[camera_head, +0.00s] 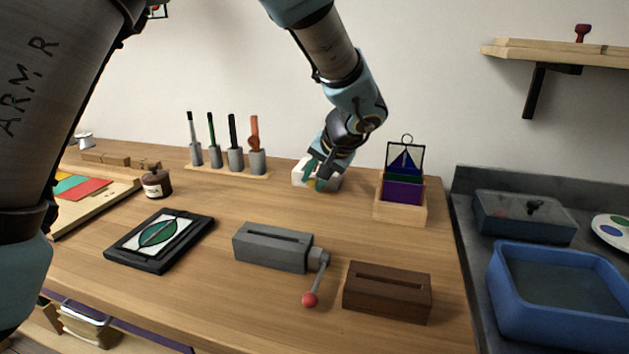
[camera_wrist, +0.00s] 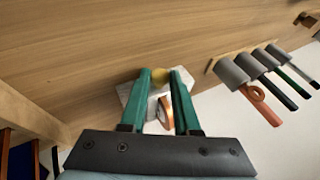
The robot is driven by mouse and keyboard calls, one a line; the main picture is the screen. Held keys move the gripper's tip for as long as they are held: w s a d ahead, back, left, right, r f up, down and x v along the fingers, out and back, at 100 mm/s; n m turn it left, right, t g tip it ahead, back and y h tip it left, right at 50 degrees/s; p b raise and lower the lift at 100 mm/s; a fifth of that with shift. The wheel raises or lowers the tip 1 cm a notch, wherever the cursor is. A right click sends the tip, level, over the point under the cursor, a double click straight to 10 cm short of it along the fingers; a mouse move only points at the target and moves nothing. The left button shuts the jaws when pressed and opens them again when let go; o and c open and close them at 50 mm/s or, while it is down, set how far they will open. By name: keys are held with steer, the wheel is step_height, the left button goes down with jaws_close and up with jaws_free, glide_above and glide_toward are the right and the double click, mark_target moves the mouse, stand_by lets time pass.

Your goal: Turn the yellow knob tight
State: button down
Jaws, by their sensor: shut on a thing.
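The yellow knob (camera_wrist: 160,75) shows in the wrist view between the tips of my two green fingers, at the far end of a white block. My gripper (camera_wrist: 160,82) is shut on it, one finger on each side. In the head view my gripper (camera_head: 317,179) is down at the white block (camera_head: 301,172) near the back of the bench. The knob is hidden there by the fingers.
A wooden rack (camera_head: 220,173) with several tools stands left of the block. A wooden box (camera_head: 400,208) with coloured panes stands to its right. A grey vise-like block (camera_head: 272,247) with a red-ended lever and a brown slotted block (camera_head: 387,291) sit in front. Bare bench lies between.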

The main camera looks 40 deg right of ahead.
steer(key=c, duration=0.6)
jaws_free()
steer(key=shift+c, duration=0.2)
